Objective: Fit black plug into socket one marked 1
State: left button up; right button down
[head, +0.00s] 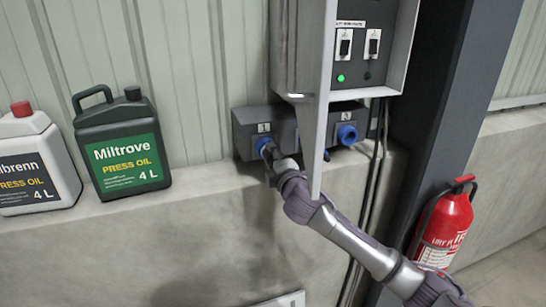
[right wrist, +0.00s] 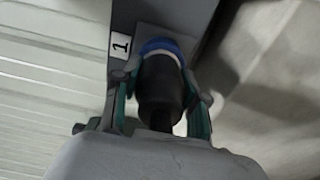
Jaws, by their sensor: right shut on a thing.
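The black plug (right wrist: 161,88) sits between the fingers of my right gripper (right wrist: 162,78), which is shut on it. Socket one (head: 264,143), with a blue collar, is at the left end of a dark grey box under the label 1. Its blue collar (right wrist: 158,45) also shows in the right wrist view, right at the plug's front end, beside the label 1 (right wrist: 120,45). The plug is in line with the collar and meets it; how deep it sits is hidden. In the head view my right gripper (head: 269,165) covers most of the plug. My left gripper is out of view.
Another blue socket (head: 347,135), marked 3, is to the right. A grey switch cabinet (head: 310,60) hangs in front and hides the box's middle. A black oil can (head: 100,150), a white oil can (head: 30,165) and a red extinguisher (head: 445,225) stand around. Black cables run down right.

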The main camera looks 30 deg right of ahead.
jog(key=shift+r, duration=0.25)
jog(key=c, duration=1.1)
grip_release()
jog(key=o, duration=0.6)
jog(key=shift+w+f, duration=0.15)
jog(key=shift+w, duration=0.1)
jog(key=shift+c, duration=0.2)
jog(key=shift+f, duration=0.1)
